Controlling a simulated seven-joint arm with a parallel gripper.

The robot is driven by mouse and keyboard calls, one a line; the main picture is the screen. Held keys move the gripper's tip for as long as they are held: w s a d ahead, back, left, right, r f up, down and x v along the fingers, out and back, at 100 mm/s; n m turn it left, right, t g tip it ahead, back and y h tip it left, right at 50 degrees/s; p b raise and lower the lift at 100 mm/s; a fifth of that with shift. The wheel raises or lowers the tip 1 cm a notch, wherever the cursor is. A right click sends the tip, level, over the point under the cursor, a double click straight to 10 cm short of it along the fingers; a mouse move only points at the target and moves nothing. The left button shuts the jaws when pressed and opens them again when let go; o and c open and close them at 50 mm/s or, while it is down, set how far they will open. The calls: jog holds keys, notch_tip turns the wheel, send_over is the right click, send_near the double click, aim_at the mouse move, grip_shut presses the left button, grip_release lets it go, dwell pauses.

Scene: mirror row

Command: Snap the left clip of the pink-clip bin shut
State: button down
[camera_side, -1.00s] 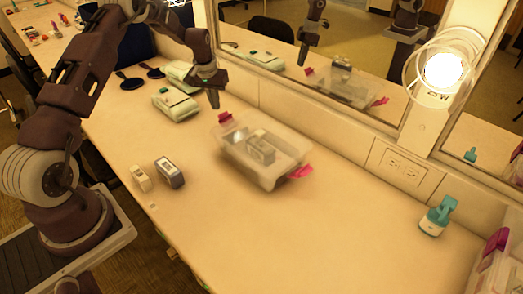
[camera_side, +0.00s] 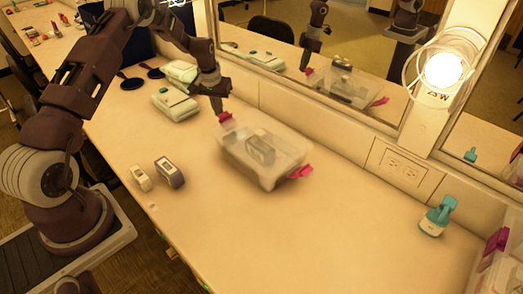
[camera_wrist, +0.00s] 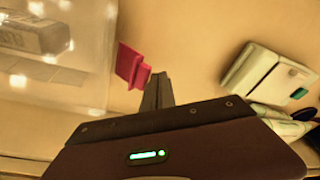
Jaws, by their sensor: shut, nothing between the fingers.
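The pink-clip bin (camera_side: 240,158) is a clear lidded box in the middle of the counter, with a grey boxy item inside. Its left pink clip (camera_side: 225,118) is at the far-left end; in the wrist view this clip (camera_wrist: 131,66) juts out from the bin's edge. The right pink clip (camera_side: 300,172) sticks outward at the near-right end. My gripper (camera_side: 218,110) is shut and empty, its tip at the left clip's outer side. In the wrist view the closed fingers (camera_wrist: 157,90) are right beside the clip, seemingly touching it.
Pale green-white cases (camera_side: 174,104) lie behind-left of the bin. Two small devices (camera_side: 170,172) stand left of it. A teal-handled item (camera_side: 437,215) stands at right. The mirror wall (camera_side: 330,130) runs close behind the bin. The front counter is clear.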

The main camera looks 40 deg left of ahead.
jog(key=shift+s+d+r, duration=0.1)
jog(key=shift+d+r, duration=0.2)
jog(key=shift+d, duration=0.9)
jog(key=shift+d+r, duration=0.3)
jog(key=shift+d, duration=0.85)
jog(key=shift+s+d+r, duration=0.1)
jog(key=shift+d+r, duration=0.2)
jog(key=shift+d, duration=0.9)
jog(key=shift+w+a+r, duration=0.1)
jog(key=shift+a+r, duration=0.1)
jog(key=shift+r, duration=0.75)
jog(key=shift+s+a+r, duration=0.1)
jog(key=shift+a+r, duration=0.05)
jog(key=shift+r, duration=0.85)
jog(key=shift+w+a+r, duration=0.1)
jog(key=shift+a+r, duration=0.1)
jog(key=shift+r, duration=0.75)
